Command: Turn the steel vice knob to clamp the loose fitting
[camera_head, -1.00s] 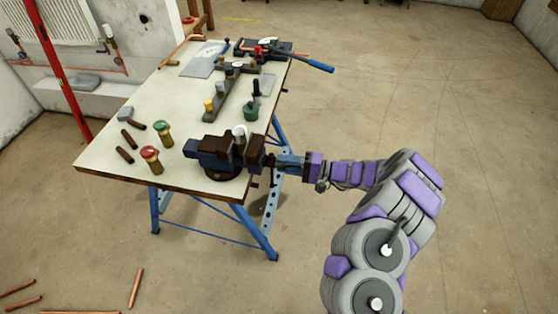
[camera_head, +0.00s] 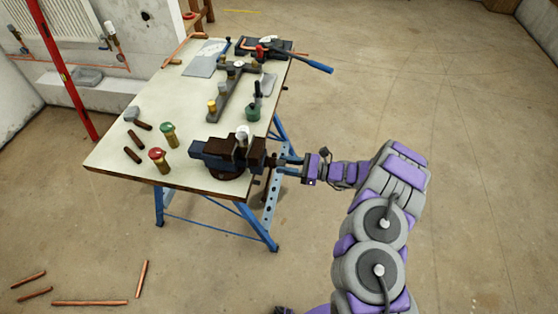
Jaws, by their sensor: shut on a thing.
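The bench vice (camera_head: 212,150), with a blue body and brown jaws, stands on the near right corner of the workbench. A small pale fitting (camera_head: 242,133) shows upright at the vice jaws; whether the jaws touch it cannot be told. My gripper (camera_head: 283,162) reaches in from the right, level with the vice's right end. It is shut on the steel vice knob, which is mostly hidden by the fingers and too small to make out.
The workbench (camera_head: 185,95) holds a red-topped fitting (camera_head: 158,158), a green-topped fitting (camera_head: 168,133), dark short pieces and a green pot (camera_head: 252,113). A blue-handled tool (camera_head: 315,64) overhangs the far right edge. Copper pipes lie on the floor at lower left. The right floor is clear.

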